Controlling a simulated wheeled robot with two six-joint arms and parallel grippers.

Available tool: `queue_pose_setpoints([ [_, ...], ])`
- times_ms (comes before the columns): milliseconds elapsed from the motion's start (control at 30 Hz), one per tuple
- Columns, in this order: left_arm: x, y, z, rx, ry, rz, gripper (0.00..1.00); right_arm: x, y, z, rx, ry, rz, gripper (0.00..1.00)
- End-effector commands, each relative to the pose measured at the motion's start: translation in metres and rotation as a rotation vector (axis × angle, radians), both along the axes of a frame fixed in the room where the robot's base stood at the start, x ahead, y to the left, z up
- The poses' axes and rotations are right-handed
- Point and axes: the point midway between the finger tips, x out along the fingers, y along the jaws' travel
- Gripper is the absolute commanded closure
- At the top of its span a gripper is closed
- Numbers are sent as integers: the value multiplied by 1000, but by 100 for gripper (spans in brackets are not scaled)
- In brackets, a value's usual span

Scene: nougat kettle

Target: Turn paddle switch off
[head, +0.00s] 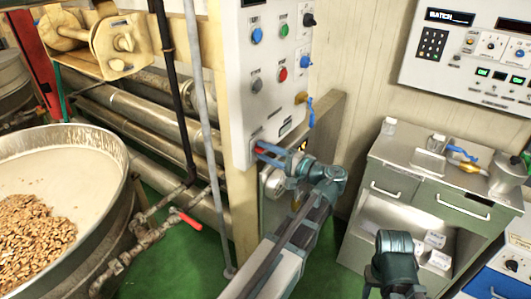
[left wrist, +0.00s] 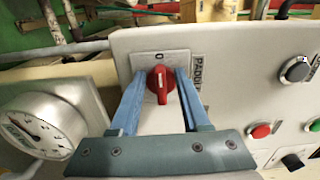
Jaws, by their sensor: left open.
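The paddle switch is a red knob with a white line on its face. It sits on a pale plate marked 0 on the control panel. In the left wrist view the knob (left wrist: 161,84) stands between my two blue fingers, with its white line roughly upright in that picture. A label beside it reads like PADDLE. My left gripper (left wrist: 155,88) is open, one finger on each side of the knob; I cannot tell whether either touches it. In the head view my left gripper (head: 268,150) reaches the panel's lower end and largely hides the switch.
The panel (head: 238,60) carries several other buttons and knobs above the switch. A round gauge (left wrist: 40,128) is close beside my left gripper. A kettle of nuts (head: 110,150) stands at left, a red-handled valve (head: 188,219) below. A grey cabinet (head: 385,160) stands at right.

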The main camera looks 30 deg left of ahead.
Motion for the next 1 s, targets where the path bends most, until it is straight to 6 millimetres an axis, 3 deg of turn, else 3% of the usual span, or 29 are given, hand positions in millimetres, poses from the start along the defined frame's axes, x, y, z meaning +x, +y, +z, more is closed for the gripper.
queue_pose_setpoints([
  [167, -1, -23, 0, 0, 0, -4, 54, 0, 0, 0, 0, 0, 0, 50],
  [600, -8, -113, 0, 0, 0, -3, 54, 0, 0, 0, 0, 0, 0, 50],
  [800, -10, -132, 0, -1, 0, -1, 54, 0, 0, 0, 0, 0, 0, 50],
  [1000, -11, -137, 0, -1, 0, -1, 54, 0, 0, 0, 0, 0, 0, 50],
])
